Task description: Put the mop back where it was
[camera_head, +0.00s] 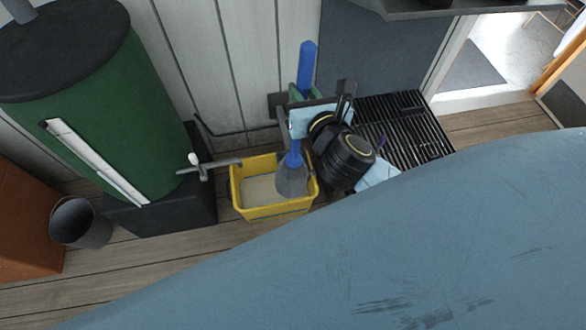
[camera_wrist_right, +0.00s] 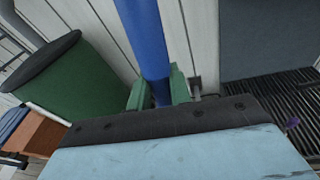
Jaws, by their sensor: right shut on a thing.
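The mop has a thick blue handle (camera_head: 306,66) and a grey head (camera_head: 291,181). It stands nearly upright near the wall. My right gripper (camera_head: 299,92) has green fingers and is shut on the handle's upper part. The right wrist view shows the blue handle (camera_wrist_right: 146,38) between the green fingers (camera_wrist_right: 160,91). The mop head shows over the inside of a yellow bucket (camera_head: 243,206); I cannot tell whether it touches the bottom. My right wrist hides part of the handle. My left gripper is not in view.
A green barrel (camera_head: 100,105) with a tap (camera_head: 195,165) stands left of the bucket on a dark base. A grey pail (camera_head: 82,222) and an orange-brown box (camera_head: 25,220) are further left. A black slatted grate (camera_head: 405,125) lies at right. The plank wall is close behind.

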